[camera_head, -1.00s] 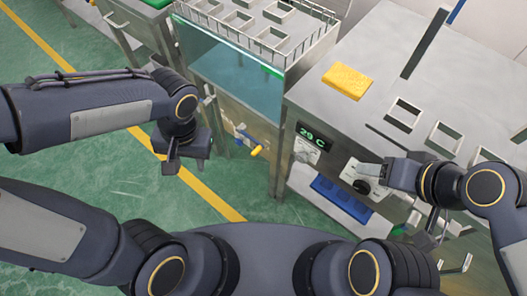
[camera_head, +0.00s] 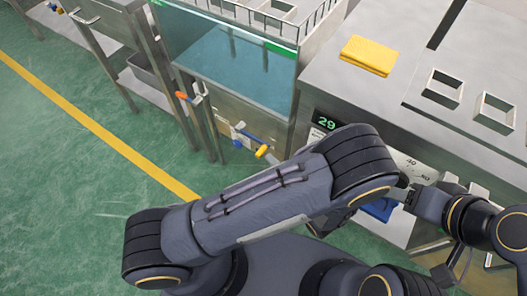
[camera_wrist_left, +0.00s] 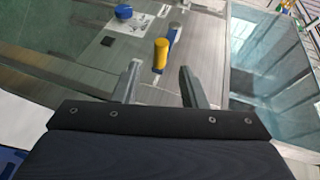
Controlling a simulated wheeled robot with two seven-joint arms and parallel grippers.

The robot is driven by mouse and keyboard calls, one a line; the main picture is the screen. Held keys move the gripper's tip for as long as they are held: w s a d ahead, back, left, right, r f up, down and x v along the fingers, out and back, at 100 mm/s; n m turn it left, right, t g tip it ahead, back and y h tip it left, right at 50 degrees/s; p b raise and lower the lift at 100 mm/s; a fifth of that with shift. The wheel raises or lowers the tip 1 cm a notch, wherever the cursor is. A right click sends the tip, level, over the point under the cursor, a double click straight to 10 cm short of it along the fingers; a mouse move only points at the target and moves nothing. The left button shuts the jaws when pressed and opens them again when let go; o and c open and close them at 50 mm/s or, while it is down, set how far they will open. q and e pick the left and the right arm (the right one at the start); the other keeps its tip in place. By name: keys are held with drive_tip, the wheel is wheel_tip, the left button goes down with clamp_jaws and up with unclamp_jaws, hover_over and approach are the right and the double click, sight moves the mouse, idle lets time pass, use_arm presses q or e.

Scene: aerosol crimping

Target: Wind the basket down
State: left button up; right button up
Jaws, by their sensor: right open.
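The basket (camera_head: 268,16) is a metal rack with square cells at the top of the glass water tank (camera_head: 230,60). A crank with an orange grip (camera_head: 184,96) is on the tank's left side. A yellow handle (camera_head: 262,152) on a blue lever is low on the tank front. My left gripper (camera_wrist_left: 159,68) is open and empty, with the yellow handle (camera_wrist_left: 161,53) ahead between its fingers, apart from them. In the head view my left forearm hides this gripper. My right gripper (camera_head: 408,195) is open at the white dial (camera_head: 415,168); contact cannot be told.
A yellow cloth (camera_head: 368,54) lies on the steel bench (camera_head: 400,90) with square openings. A green display (camera_head: 326,122) reads 29. A blue tray (camera_head: 378,208) is partly hidden below the dial.

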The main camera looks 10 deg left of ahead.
sight(261, 151)
use_arm(q)
drive_tip(key=x, duration=0.7)
drive_tip(key=shift+w+a, duration=0.15)
clamp_jaws()
